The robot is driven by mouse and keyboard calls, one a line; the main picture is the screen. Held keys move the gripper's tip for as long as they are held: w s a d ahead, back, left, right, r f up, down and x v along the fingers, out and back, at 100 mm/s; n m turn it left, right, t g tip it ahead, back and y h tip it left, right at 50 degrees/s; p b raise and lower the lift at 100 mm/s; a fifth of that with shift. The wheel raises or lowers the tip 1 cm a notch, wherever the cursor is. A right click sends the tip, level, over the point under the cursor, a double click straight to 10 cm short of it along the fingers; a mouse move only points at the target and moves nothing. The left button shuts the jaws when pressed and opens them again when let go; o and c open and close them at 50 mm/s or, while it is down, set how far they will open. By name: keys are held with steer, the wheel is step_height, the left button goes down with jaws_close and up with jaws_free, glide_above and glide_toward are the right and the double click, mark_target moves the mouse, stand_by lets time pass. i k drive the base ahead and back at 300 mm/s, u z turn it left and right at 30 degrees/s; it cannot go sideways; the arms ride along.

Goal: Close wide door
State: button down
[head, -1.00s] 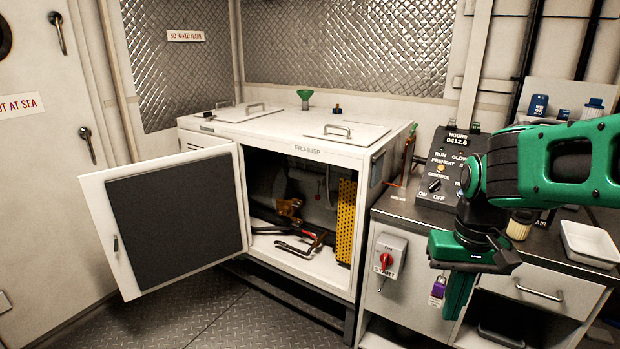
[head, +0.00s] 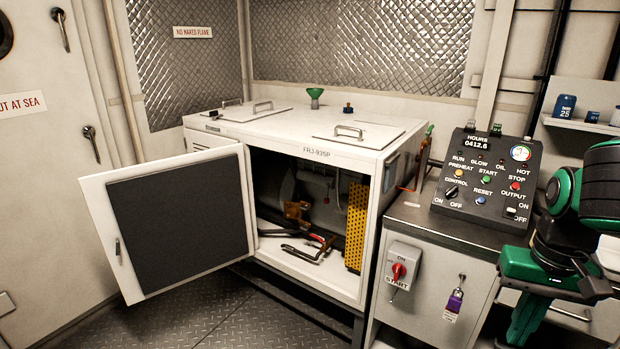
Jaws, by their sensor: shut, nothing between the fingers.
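The wide door (head: 98,196) is white with a dark grey inner panel (head: 182,222). My green gripper (head: 522,325) is at the lower right, pointing down, in front of the side counter. Its fingers are together and empty, with the tips at the frame's bottom edge. It is well apart from the door.
Inside the cabinet are red-handled pliers (head: 310,246) and a yellow perforated panel (head: 357,227). A control panel (head: 487,179) stands on the right counter. A red rotary switch (head: 398,271) and purple padlock (head: 455,302) are on its front. The floor (head: 235,315) before the cabinet looks clear.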

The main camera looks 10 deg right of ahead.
mark_target(176, 221)
steer(key=i, duration=0.95)
steer(key=u, duration=0.3)
steer(key=k, duration=0.3)
steer(key=u, duration=0.85)
steer(key=k, duration=0.85)
steer(key=u, duration=1.4)
steer(key=i, duration=2.75)
steer(key=z, duration=0.85)
steer(key=i, duration=0.95)
steer(key=z, duration=0.75)
